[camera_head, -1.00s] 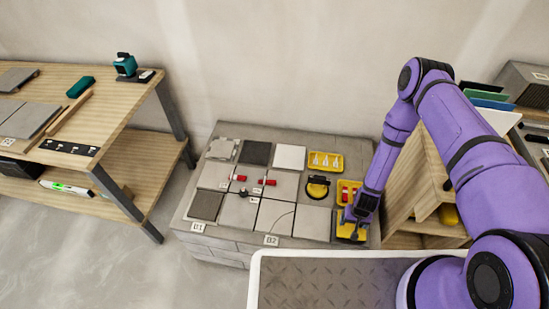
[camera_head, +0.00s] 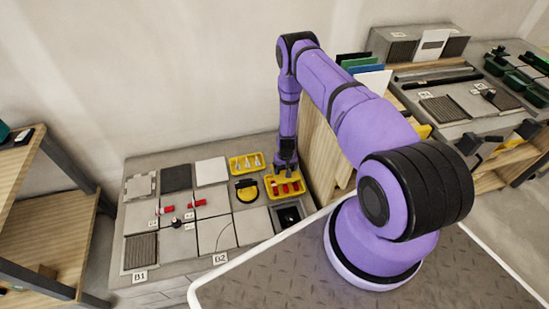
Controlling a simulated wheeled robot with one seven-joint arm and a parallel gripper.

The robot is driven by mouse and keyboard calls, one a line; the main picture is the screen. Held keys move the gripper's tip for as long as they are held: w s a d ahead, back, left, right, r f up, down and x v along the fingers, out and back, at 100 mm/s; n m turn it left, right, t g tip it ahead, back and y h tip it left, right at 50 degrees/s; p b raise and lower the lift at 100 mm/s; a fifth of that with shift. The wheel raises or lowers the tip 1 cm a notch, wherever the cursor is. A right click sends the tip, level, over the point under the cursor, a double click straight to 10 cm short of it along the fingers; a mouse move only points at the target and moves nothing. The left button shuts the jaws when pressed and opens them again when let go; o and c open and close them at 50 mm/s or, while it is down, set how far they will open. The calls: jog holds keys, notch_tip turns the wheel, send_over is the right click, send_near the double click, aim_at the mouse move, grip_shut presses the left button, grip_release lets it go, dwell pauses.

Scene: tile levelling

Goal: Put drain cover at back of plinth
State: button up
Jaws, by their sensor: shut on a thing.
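The plinth (camera_head: 180,273) is a low grey block against the wall, with tiles and small yellow trays on top. My gripper (camera_head: 286,171) points down over the plinth's right side, at the back edge of the yellow tray with red pieces (camera_head: 285,187). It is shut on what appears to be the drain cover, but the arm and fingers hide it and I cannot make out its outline. A dark square opening (camera_head: 289,217) with something pale inside shows at the plinth's front right.
A yellow tray with white pieces (camera_head: 247,162) and a round yellow-black tool (camera_head: 246,190) stand left of my gripper. Red-handled pieces (camera_head: 197,203) lie on the tiles. A wooden rack (camera_head: 322,150) stands close on the right. A workbench (camera_head: 470,100) is beyond it.

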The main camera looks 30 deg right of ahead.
jog(key=w+d, duration=0.1)
jog(key=w, duration=0.2)
jog(key=w+d, duration=0.1)
jog(key=w, duration=0.2)
jog(key=w+d+f, duration=0.1)
jog(key=w, duration=0.3)
jog(key=shift+d, duration=0.2)
jog(key=shift+w+f, duration=0.1)
jog(key=shift+f, duration=0.25)
jog(key=shift+d+f, duration=0.1)
jog(key=shift+f, duration=1.3)
jog(key=shift+f, duration=0.1)
jog(key=o, duration=0.9)
notch_tip(320, 180, up, 12)
jog(key=shift+r, duration=0.2)
